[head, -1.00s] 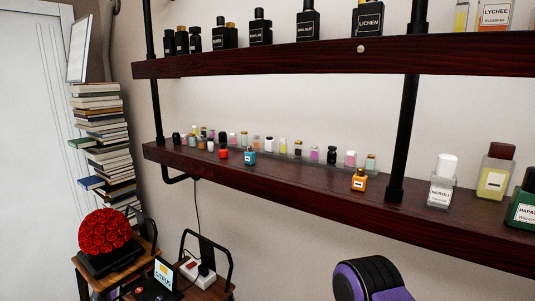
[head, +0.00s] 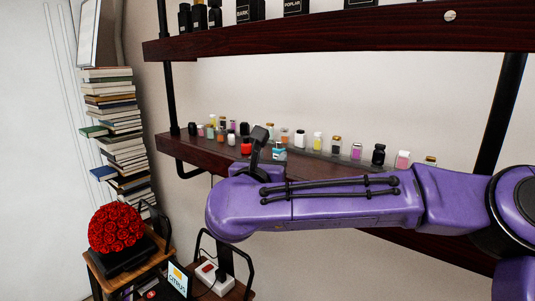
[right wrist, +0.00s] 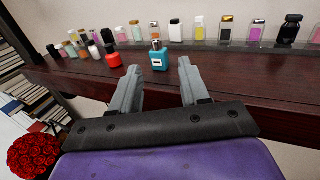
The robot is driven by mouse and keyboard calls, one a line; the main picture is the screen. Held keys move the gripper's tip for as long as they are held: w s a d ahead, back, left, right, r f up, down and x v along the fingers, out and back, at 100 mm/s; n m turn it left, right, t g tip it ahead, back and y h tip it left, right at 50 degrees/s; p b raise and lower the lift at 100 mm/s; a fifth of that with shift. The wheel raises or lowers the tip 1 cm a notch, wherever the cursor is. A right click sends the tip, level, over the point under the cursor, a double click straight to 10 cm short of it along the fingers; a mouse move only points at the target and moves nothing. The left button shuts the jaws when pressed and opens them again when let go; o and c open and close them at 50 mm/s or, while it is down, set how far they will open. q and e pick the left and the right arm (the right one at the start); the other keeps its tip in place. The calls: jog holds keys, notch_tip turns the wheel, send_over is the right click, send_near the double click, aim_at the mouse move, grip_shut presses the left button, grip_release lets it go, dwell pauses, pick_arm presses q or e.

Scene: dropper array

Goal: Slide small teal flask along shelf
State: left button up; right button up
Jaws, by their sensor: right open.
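The small teal flask (head: 279,153) stands upright near the front of the lower shelf (head: 190,147), partly hidden behind my right gripper in the head view. The right wrist view shows the flask (right wrist: 159,57), with a white label and dark cap, in line with the gap between my fingers. My right gripper (head: 262,138) is at the shelf's front edge. Its two grey fingers (right wrist: 158,72) are apart with nothing held between them. The fingertips point at the flask and seem just short of it. My left gripper is not in view.
A small red bottle (right wrist: 113,57) stands left of the flask. A row of small bottles (right wrist: 227,28) lines a clear riser behind it. The upper shelf (head: 330,31) hangs above. Bare shelf wood (right wrist: 235,60) lies right of the flask.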

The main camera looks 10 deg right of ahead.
aim_at(278, 144)
jog(key=shift+m, duration=0.3)
jog(key=p+x, duration=0.1)
jog(key=x, duration=0.2)
jog(key=p+x, duration=0.2)
jog(key=x, duration=0.1)
jog(key=r+p+x, duration=0.1)
jog(key=x, duration=0.2)
jog(key=shift+w, duration=0.15)
jog(key=shift+w+d+f+p, duration=0.15)
jog(key=shift+w+d+p, duration=0.1)
jog(key=shift+w, duration=0.35)
jog(key=shift+w+d+f+p, duration=0.2)
jog(key=shift+w, duration=0.35)
jog(key=shift+w+f, duration=0.1)
jog(key=shift+w, duration=0.2)
jog(key=shift+s+a, duration=0.15)
jog(key=shift+s, duration=0.1)
jog(key=shift+c, duration=0.9)
grip_shut()
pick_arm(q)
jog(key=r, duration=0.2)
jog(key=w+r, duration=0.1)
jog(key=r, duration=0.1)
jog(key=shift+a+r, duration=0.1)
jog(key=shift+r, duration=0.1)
